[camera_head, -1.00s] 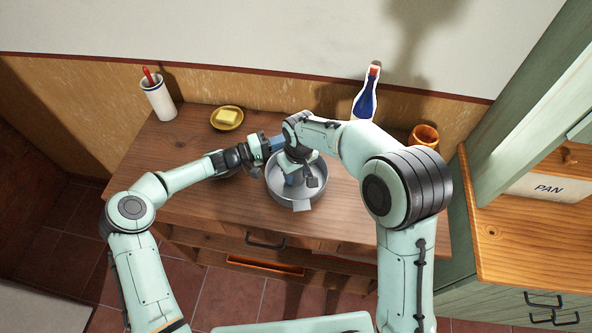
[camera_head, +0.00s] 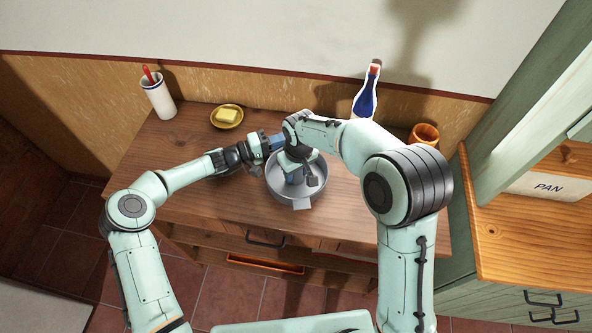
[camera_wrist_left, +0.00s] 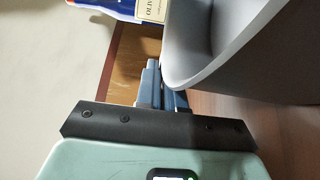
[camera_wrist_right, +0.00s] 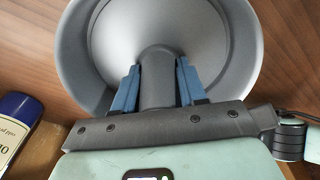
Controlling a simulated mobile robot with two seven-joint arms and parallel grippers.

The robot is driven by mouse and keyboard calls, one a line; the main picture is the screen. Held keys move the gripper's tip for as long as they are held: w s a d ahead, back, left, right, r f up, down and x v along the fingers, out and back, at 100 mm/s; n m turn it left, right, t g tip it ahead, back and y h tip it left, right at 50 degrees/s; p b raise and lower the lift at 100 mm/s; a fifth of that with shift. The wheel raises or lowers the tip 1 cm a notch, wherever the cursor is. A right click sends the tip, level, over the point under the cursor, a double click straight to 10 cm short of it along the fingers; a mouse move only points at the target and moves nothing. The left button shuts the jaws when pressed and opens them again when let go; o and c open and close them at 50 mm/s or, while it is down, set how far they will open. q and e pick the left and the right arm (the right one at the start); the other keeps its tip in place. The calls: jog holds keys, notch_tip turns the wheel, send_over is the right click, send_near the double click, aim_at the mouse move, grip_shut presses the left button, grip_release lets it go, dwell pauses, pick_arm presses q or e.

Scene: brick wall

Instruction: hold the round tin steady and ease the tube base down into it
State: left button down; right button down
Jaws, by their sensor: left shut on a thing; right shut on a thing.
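The round tin (camera_head: 312,198) is a grey metal ring standing on the wooden table, with a small tab at its front. My left gripper (camera_head: 274,143) is shut on the tin's wall at its back left; the left wrist view shows the curved wall (camera_wrist_left: 225,70) by the blue fingers (camera_wrist_left: 163,85). My right gripper (camera_head: 294,178) is over the tin, shut on the tube (camera_wrist_right: 157,68) of the tube base, pointing down. In the right wrist view the base's pale disc (camera_wrist_right: 118,38) lies inside the ring of the wall (camera_wrist_right: 70,50). How deep it sits is not clear.
A blue bottle (camera_head: 365,100) and an orange-brown pot (camera_head: 425,135) stand at the back right. A yellow dish with butter (camera_head: 228,116) and a white holder (camera_head: 158,100) are at the back left. The table's front left (camera_head: 190,215) is clear. A green cabinet is at right.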

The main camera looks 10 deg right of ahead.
dwell(0.4)
jog(key=c, duration=0.5)
grip_release()
jog(key=shift+c, duration=0.2)
jog(key=r, duration=0.8)
jog(key=s+r, duration=0.1)
jog(key=r, duration=0.3)
jog(key=shift+s+d, duration=0.1)
jog(key=shift+d, duration=0.2)
pick_arm(q)
jog(key=c, duration=1.2)
grip_release()
